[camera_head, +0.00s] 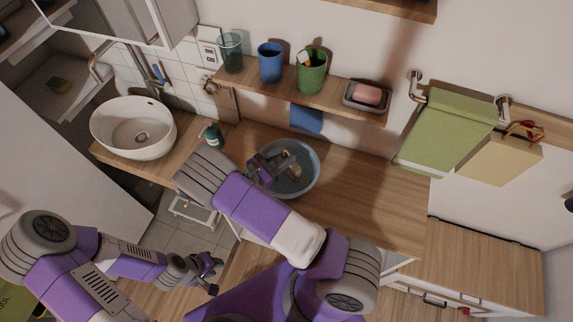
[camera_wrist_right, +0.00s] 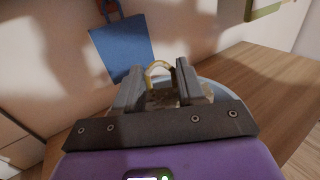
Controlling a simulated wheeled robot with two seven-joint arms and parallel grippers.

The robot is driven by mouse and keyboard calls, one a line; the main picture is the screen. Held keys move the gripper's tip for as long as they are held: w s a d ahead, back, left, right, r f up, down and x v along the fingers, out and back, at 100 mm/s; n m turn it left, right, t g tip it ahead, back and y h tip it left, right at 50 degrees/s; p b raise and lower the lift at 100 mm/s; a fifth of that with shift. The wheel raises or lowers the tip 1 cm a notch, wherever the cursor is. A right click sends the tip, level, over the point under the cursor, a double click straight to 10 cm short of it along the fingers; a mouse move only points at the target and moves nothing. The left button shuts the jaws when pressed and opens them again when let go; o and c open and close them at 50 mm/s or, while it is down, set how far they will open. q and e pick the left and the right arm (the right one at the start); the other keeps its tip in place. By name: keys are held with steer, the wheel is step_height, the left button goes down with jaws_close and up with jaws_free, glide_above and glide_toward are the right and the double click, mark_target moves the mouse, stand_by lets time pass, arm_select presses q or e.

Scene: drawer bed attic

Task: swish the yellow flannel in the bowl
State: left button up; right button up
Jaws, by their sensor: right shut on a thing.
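The bowl (camera_head: 311,183) is round and blue-grey and stands on the wooden counter. Its pale rim also shows in the right wrist view (camera_wrist_right: 222,92). My right gripper (camera_head: 276,165) reaches over the bowl from the left, with its fingers at or inside the opening. In the right wrist view a yellow loop of the flannel (camera_wrist_right: 158,66) arches between the two fingers of my right gripper (camera_wrist_right: 159,88), which is shut on it. The flannel's lower part is hidden by the gripper. My left gripper (camera_head: 211,275) hangs low at the left, well away from the bowl, its fingers apart and empty.
A white basin (camera_head: 134,133) and a dark green bottle (camera_head: 212,136) stand left of the bowl. The shelf (camera_head: 345,105) above holds several cups and a soap dish (camera_head: 366,96). A blue cloth (camera_head: 307,118) hangs behind the bowl. The counter right of it is clear.

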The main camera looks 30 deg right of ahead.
steer(key=shift+s+d, duration=0.6)
steer(key=shift+s, duration=0.05)
steer(key=shift+w+a, duration=0.65)
steer(key=shift+w, duration=0.05)
stand_by(0.4)
